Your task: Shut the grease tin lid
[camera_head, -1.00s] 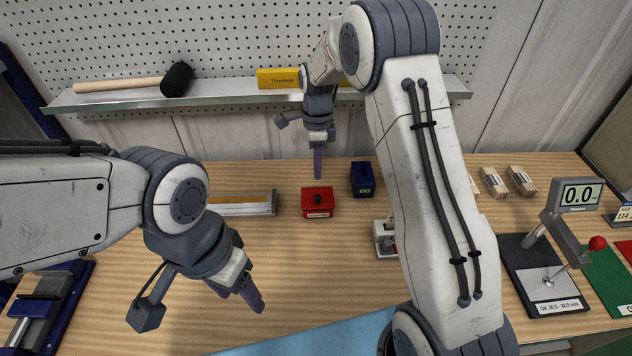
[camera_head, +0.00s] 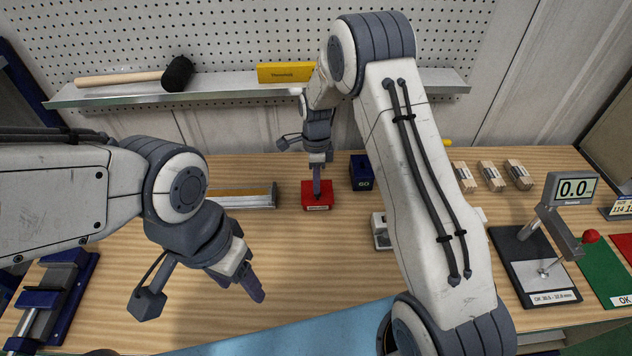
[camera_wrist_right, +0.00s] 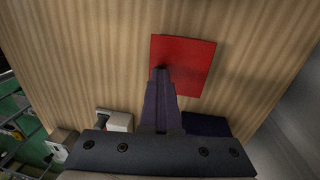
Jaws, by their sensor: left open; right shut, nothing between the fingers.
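The red tin (camera_head: 308,199) sits on the bench with its lid on top, a pale label on its front; whether the lid sits fully down I cannot tell. My right gripper (camera_head: 317,194) points straight down with its fingers shut and empty, the tips at the middle of the lid and hiding the black knob. In the right wrist view, the red lid (camera_wrist_right: 195,58) lies under the shut fingertips (camera_wrist_right: 160,72); exact contact is hard to tell. My left gripper (camera_head: 255,292) is open and empty over the bench at the front left.
A dark blue box (camera_head: 361,172) stands close right of the tin, and a metal-edged bar (camera_head: 245,196) lies to its left. A small white device (camera_head: 381,231) is at the front right. A gauge stand (camera_head: 548,268) is far right. Bench in front of the tin is clear.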

